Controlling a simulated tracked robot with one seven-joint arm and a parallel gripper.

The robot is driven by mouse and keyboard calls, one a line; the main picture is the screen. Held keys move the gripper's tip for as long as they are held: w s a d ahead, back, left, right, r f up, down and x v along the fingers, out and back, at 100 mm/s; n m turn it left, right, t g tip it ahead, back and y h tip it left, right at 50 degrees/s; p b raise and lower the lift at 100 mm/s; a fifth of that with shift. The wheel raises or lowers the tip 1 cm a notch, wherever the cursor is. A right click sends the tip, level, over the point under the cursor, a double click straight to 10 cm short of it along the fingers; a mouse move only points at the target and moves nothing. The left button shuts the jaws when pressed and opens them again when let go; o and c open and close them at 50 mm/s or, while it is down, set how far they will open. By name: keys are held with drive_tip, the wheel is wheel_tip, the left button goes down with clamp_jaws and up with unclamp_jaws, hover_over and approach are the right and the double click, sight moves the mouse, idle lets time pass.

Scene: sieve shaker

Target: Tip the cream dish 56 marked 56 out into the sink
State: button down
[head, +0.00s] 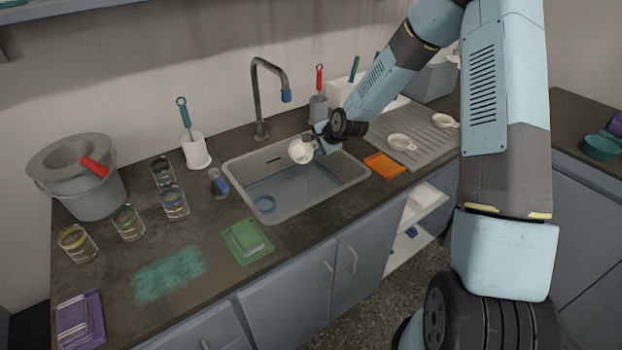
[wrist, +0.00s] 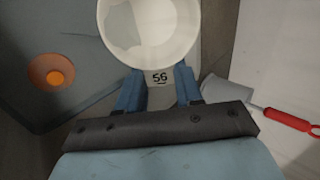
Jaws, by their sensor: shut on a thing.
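The cream dish 56 (head: 300,151) is a small round cream dish, held above the sink (head: 290,190) at its back right part. In the wrist view the dish (wrist: 150,58) shows its open mouth, a grey patch inside at the left, and a tab marked 56. My gripper (head: 321,143) is shut on that tab; its two blue fingers (wrist: 159,88) flank it in the wrist view. In the head view the dish appears tilted, its mouth facing left and toward the camera. I cannot tell what the grey patch is.
A faucet (head: 262,100) stands behind the sink. Two similar cream dishes (head: 402,142) (head: 445,121) rest on the drainboard, beside an orange cloth (head: 384,165). A red-handled brush (head: 319,85) stands in a grey holder behind my gripper.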

drive_tip(key=shift+s+d+r+t+y+b, duration=0.1)
drive_tip(key=shift+s+d+t+y+b, duration=0.1)
drive_tip(key=shift+t+y+b, duration=0.35)
drive_tip(key=shift+s+d+r+t+y+b, duration=0.15)
drive_tip(key=shift+s+t+y+b, duration=0.1)
drive_tip(key=shift+t+b, duration=0.55)
drive_tip(key=shift+s+d+r+t+y+b, duration=0.15)
drive_tip(key=shift+t+y+b, duration=0.25)
drive_tip(key=shift+b, duration=0.5)
idle(1.0)
drive_tip(key=shift+a, duration=0.1)
drive_tip(key=shift+w+a+g+h, duration=0.2)
drive_tip(key=shift+g+h, duration=0.2)
drive_tip(key=shift+g, duration=0.25)
drive_tip(key=shift+w+a+f+g+h, duration=0.15)
drive_tip(key=shift+f+g+h, duration=0.2)
drive_tip(key=shift+g, duration=0.35)
drive_tip(key=shift+w, duration=0.1)
